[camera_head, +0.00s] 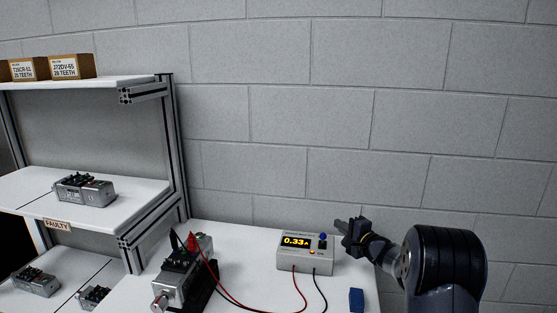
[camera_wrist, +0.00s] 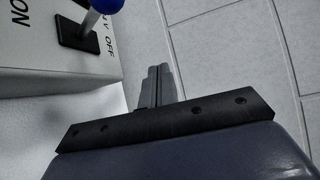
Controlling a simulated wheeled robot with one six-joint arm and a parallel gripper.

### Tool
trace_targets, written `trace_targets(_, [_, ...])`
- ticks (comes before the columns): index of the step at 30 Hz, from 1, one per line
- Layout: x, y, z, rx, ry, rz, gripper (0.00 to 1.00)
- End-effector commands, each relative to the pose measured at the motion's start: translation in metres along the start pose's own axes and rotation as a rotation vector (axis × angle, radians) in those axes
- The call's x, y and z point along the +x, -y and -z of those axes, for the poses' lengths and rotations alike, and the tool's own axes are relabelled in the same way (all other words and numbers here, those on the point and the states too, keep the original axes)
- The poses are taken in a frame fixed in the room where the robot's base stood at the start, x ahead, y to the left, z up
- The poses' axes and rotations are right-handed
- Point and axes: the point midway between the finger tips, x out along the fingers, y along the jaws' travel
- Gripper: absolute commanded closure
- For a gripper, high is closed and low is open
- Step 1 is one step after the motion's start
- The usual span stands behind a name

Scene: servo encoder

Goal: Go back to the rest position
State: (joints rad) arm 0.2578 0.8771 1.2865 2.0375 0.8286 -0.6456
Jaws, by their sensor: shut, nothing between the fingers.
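My gripper (camera_head: 343,226) is at the right of the table in the head view, beside the upper right of the grey meter box (camera_head: 291,259). Its fingers are together and empty; in the wrist view the gripper (camera_wrist: 157,72) points toward the wall. The box display reads 0.33 A. A blue-tipped switch lever (camera_head: 323,237) stands on the box, close to my fingers. It also shows in the wrist view (camera_wrist: 104,6), at the upper left, with the letters ON and OFF beside it. The lever and my fingers are apart in the wrist view.
A servo (camera_head: 182,273) with red and black leads sits on the table (camera_head: 236,236). A blue block (camera_head: 356,299) lies at the front right. A shelf rack (camera_head: 178,150) at left holds boxes, another servo (camera_head: 84,190) and a FAULTY label. The block wall (camera_head: 310,120) stands behind.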

Motion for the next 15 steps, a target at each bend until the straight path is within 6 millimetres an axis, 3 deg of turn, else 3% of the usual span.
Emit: trace_targets(15, [0.0082,0.0008,0.0000,0.049,0.000,-0.069,1.00])
